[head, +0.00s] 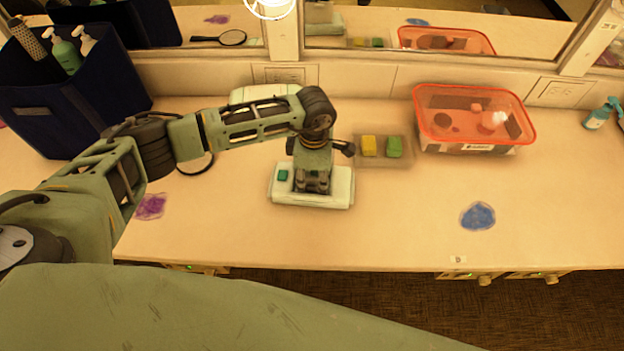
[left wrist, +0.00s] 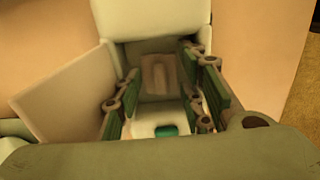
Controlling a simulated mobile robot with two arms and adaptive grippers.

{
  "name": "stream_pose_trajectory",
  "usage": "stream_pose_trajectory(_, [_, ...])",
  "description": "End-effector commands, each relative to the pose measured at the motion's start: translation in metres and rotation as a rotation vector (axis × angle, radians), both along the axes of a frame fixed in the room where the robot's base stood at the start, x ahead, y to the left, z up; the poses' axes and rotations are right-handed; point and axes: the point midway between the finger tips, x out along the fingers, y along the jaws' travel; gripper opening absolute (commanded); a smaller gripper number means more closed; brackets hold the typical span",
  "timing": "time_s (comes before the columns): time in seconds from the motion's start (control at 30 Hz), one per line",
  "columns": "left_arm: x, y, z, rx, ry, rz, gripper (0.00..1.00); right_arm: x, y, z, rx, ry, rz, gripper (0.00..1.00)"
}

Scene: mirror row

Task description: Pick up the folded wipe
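A white box (head: 284,199) with a teal button (head: 283,175) stands on the counter under my left gripper (head: 314,182). In the left wrist view, a pale beige folded piece (left wrist: 158,72), which looks like the folded wipe, lies in the box's recess. My left gripper (left wrist: 160,98) points down at the box, its two green-padded fingers apart on either side, with nothing visibly held. The teal button (left wrist: 166,130) shows nearer the wrist. Whether the fingers touch the box is unclear. In the head view the gripper hides the wipe. My right gripper is out of view.
A clear tray (head: 402,162) with yellow and green blocks sits right of the box, then an orange-rimmed bin (head: 475,93). A navy caddy (head: 40,125) with bottles stands left. Blue (head: 478,216) and purple (head: 151,206) patches lie on the counter (head: 400,235). Mirrors line the back.

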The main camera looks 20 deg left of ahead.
Motion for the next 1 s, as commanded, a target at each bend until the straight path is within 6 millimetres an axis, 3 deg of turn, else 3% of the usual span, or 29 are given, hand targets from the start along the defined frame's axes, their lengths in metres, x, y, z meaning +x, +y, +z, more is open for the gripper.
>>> stream_pose_trajectory(0.1, [-0.001, 0.000, -0.010, 0.001, 0.001, 0.000, 0.38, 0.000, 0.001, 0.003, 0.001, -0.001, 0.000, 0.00])
stream_pose_trajectory(0.33, [-0.001, 0.000, -0.013, 0.000, 0.001, -0.001, 0.38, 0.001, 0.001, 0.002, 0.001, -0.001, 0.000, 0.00])
stream_pose_trajectory(0.53, [-0.001, 0.000, -0.012, 0.000, 0.001, -0.001, 0.19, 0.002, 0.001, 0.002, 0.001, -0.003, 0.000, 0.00])
stream_pose_trajectory(0.83, [0.000, 0.000, -0.010, -0.001, 0.000, 0.000, 0.18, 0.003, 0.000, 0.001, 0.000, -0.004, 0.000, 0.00])
stream_pose_trajectory(1.0, [0.001, 0.000, 0.004, -0.001, -0.003, -0.001, 0.18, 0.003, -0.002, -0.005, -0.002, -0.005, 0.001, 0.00])
